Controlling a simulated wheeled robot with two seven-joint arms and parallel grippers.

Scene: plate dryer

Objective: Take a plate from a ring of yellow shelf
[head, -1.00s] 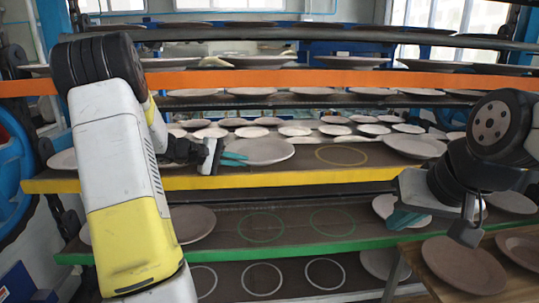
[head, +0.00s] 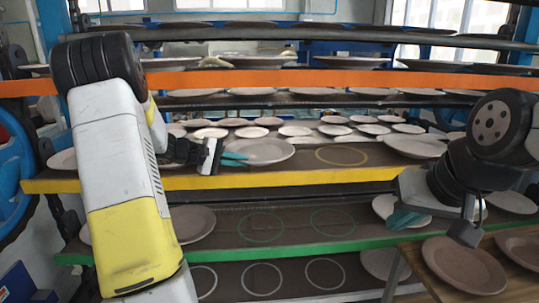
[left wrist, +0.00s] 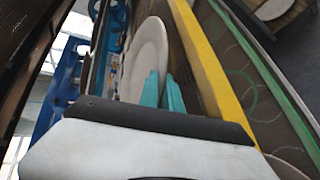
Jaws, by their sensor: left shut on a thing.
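The yellow-edged shelf (head: 300,178) runs across the middle of the head view. A pale round plate (head: 262,150) lies on it, left of an empty yellow ring (head: 341,156). My left gripper (head: 234,157) has its teal fingertips at the plate's left rim and is shut on it. The left wrist view shows the teal fingers (left wrist: 168,92) at the edge of the plate (left wrist: 147,55). Any ring under this plate is hidden. My right gripper (head: 408,219) is low at the right, before the green-edged shelf; its jaw opening is unclear.
Another plate (head: 414,146) lies right of the empty ring. An orange-edged shelf (head: 300,78) is above and a green-edged shelf (head: 300,246) with empty green rings is below. A wooden table (head: 418,291) with plates stands at the lower right.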

